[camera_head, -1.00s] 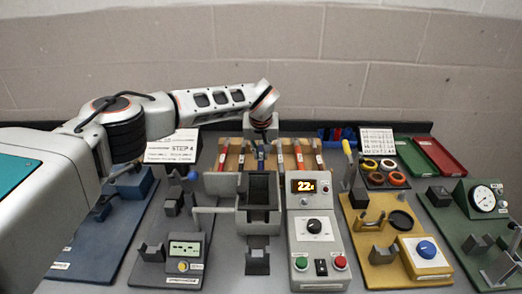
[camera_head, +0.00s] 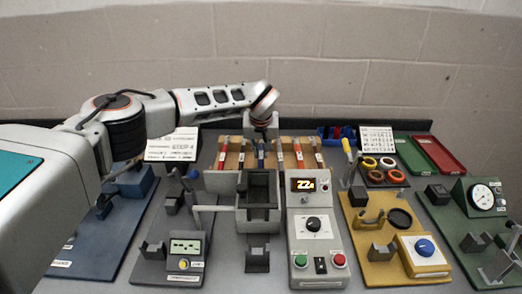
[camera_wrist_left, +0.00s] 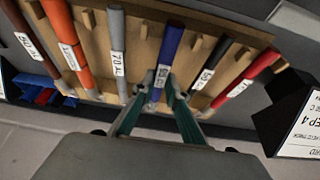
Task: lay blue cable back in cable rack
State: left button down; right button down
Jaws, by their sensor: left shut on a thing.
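The tan wooden cable rack (camera_head: 232,160) stands at the back middle of the bench, with several coloured cables in a row. My left gripper (camera_wrist_left: 156,90) reaches down over it from behind, and its teal fingers are shut on the blue cable (camera_wrist_left: 172,45) by its white label. In the wrist view the blue cable lies across the rack between a grey cable (camera_wrist_left: 117,40) and a black cable (camera_wrist_left: 212,60). Whether it is fully seated cannot be told. In the head view the wrist hides the top of the blue cable (camera_head: 261,157). My right gripper is out of view.
A step card (camera_head: 171,146) is left, and a blue bin (camera_head: 337,134) is right.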

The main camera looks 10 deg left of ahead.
pick_arm(q)
jog(key=shift+f, duration=0.25)
dwell(0.7)
jog(key=c, duration=1.9)
grip_release()
jog(key=shift+r, duration=3.45)
